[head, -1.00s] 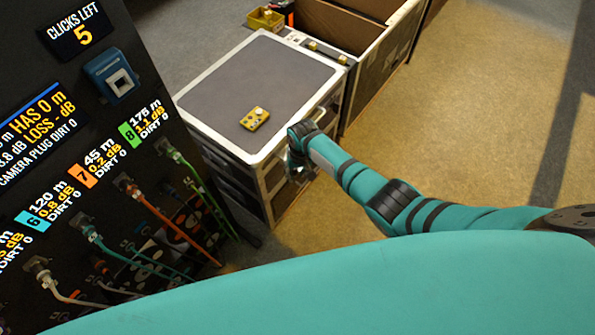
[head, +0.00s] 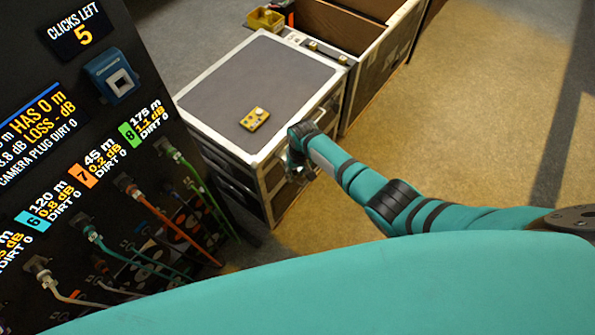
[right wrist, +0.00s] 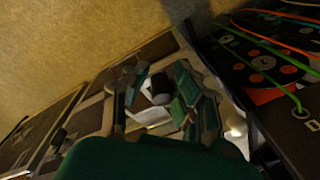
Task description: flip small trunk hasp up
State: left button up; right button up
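The small trunk (head: 235,75) is a low case with a grey lid and pale metal edges, in the upper middle of the head view; its lid is down. My right gripper (head: 298,170) is at the trunk's front side, below the lid edge. In the right wrist view its two teal fingers (right wrist: 160,98) stand apart in front of the trunk's panel. A dark round part (right wrist: 161,86) and pale metal pieces show between them. I cannot tell which piece is the hasp or whether the fingers touch it. My left gripper is not in view.
A yellow device (head: 254,119) lies on the trunk lid. A larger open trunk (head: 350,30) stands behind, with a yellow bin (head: 265,18) beside it. A black panel (head: 60,140) with labelled ports and coloured cables stands at the left. The floor at the right is clear.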

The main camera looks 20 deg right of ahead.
jog(key=o, duration=0.4)
jog(key=shift+w+a+r, duration=0.6)
jog(key=shift+w+r, duration=0.05)
jog(key=shift+w, duration=0.1)
jog(key=shift+c, duration=0.2)
jog(key=shift+t, duration=0.3)
jog(key=shift+s+f, duration=0.15)
jog(key=shift+r+p, duration=0.75)
jog(key=shift+r, duration=0.05)
jog(key=w+a+r+p, duration=0.2)
jog(key=r+p, duration=0.6)
jog(key=r, duration=0.9)
jog(key=shift+w+a, duration=0.15)
jog(key=shift+w, duration=0.45)
jog(key=shift+r, duration=0.1)
jog(key=shift+r, duration=0.1)
